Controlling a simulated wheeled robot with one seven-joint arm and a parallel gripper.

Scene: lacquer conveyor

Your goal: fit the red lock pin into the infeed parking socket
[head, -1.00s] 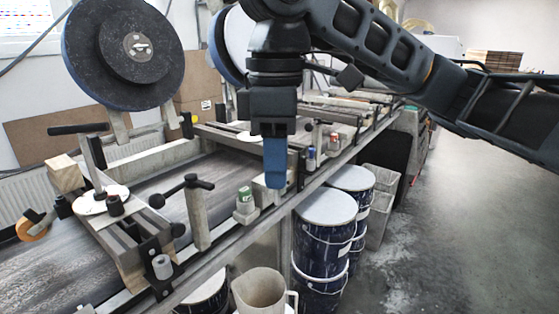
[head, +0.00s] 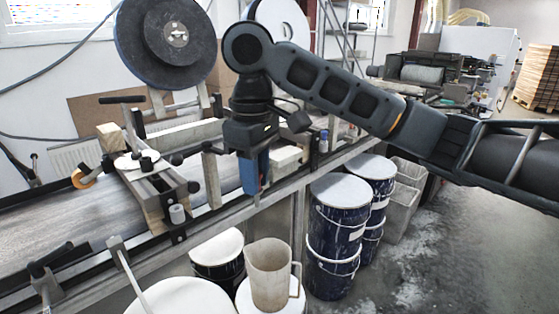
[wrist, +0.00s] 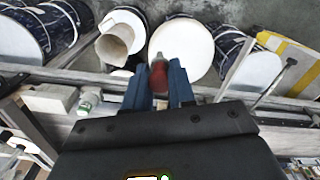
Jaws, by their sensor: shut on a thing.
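My gripper (head: 252,192) hangs pointing down near the conveyor's front rail, with its blue fingers shut on the red lock pin. Only a thin red strip of the pin (head: 259,187) shows beside the fingers in the head view. In the wrist view the pin (wrist: 158,78) shows as a red body with a darker end, between the two fingertips of my gripper (wrist: 159,88). A small grey cup-like holder (head: 177,214) sits on the rail to the left of my gripper. I cannot tell whether this is the infeed parking socket.
Blue drums (head: 338,225), a beige jug (head: 268,272) and a white lid (wrist: 182,46) are below the rail. A lever clamp (head: 120,245) stands at the front left.

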